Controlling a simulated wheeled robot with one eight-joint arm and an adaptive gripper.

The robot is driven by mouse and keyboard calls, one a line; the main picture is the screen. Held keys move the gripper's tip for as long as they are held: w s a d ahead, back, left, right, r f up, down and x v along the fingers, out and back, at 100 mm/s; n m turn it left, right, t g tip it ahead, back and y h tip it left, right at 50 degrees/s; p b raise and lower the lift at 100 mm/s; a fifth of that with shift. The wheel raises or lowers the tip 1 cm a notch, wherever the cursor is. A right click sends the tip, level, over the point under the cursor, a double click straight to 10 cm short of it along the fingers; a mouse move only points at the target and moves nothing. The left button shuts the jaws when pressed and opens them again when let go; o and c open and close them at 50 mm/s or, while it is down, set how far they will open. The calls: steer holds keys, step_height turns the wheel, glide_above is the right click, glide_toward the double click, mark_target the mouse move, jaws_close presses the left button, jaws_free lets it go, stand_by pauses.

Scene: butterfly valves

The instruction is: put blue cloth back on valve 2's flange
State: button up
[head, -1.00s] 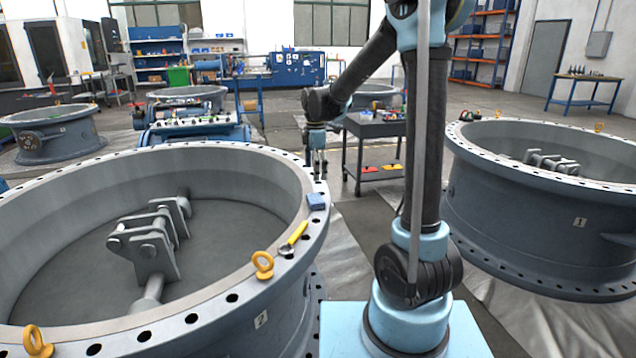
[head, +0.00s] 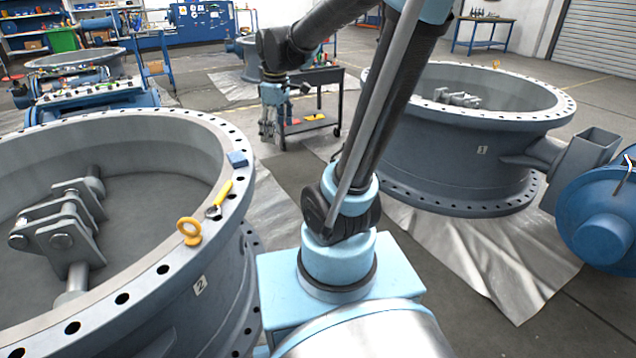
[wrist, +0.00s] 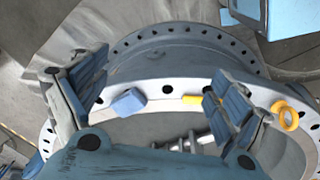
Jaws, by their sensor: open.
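The blue cloth (head: 237,159) is a small folded block lying on the flange (head: 213,126) of valve 2, between bolt holes and just beyond a yellow-handled tool (head: 222,196). In the wrist view the cloth (wrist: 128,102) rests on the pale flange ring, nearer the left finger. My gripper (head: 269,132) is open and empty, pointing down. In the head view it appears beyond and to the right of the cloth, apart from it. In the wrist view its two fingers (wrist: 160,88) frame the flange with the cloth between them in the picture.
A yellow lifting eye (head: 189,232) stands on the same flange, nearer me. Valve 1 (head: 450,150) stands to the right on silver sheeting (head: 480,250). A dark cart (head: 312,100) is behind my gripper. Open floor lies between the valves.

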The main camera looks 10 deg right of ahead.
steer(key=s+d+f+m, duration=0.4)
steer(key=s+f+m, duration=0.1)
steer(key=s, duration=0.3)
steer(key=s+d+f+m+t, duration=0.1)
steer(key=s+d+f+m, duration=0.3)
steer(key=s+m, duration=0.2)
steer(key=s, duration=0.2)
steer(key=shift+s+d+f, duration=0.35)
steer(key=shift+s+f, duration=0.05)
stand_by(0.4)
